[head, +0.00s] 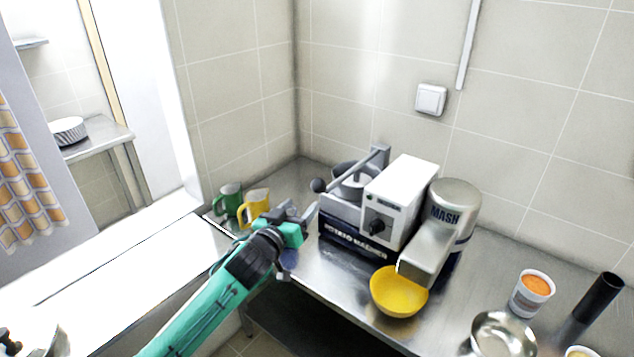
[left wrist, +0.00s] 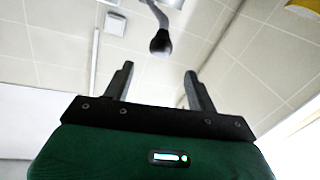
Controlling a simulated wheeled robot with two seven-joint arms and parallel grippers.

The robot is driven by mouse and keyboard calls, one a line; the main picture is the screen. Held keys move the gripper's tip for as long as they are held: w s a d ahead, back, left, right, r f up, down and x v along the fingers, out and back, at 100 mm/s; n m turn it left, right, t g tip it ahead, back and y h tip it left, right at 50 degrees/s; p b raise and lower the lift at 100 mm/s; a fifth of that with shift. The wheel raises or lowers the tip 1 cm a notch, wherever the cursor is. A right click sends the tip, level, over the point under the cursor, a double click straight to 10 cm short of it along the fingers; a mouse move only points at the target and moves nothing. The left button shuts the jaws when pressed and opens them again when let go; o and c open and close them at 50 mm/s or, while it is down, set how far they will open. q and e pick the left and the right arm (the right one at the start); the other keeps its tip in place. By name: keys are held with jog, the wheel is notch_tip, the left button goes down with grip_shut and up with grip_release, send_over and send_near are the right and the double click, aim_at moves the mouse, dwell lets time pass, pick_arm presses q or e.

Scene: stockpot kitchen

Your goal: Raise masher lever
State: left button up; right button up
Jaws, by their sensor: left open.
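The potato masher (head: 395,205) is a white and dark machine with a silver "MASH" drum, standing on the steel counter near the wall corner. Its grey lever (head: 352,168) ends in a dark ball knob (head: 318,185) on the machine's left side. My left gripper (head: 304,212) is open and empty, just below and left of the knob in the head view. In the left wrist view the knob (left wrist: 160,42) hangs beyond the gap between the open fingertips (left wrist: 159,72), apart from both. My right gripper is not in view.
A green mug (head: 229,199) and a yellow mug (head: 254,207) stand left of the masher, close to my left gripper. A yellow bowl (head: 398,292) is under the spout. An orange-filled cup (head: 532,293), a metal bowl (head: 503,337) and a black cylinder (head: 598,297) are at right.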

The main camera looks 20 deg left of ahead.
aim_at(315, 188)
pick_arm(q)
jog(key=w+p, duration=0.1)
jog(key=w, duration=0.2)
jog(key=w+d+p, duration=0.1)
jog(key=w, duration=0.2)
jog(key=w+p, duration=0.1)
jog(key=w, duration=0.2)
jog(key=shift+w+d+r, duration=0.1)
jog(key=shift+w+d, duration=0.05)
jog(key=shift+w, duration=0.15)
jog(key=shift+w+d, duration=0.1)
jog(key=shift+w, duration=0.6)
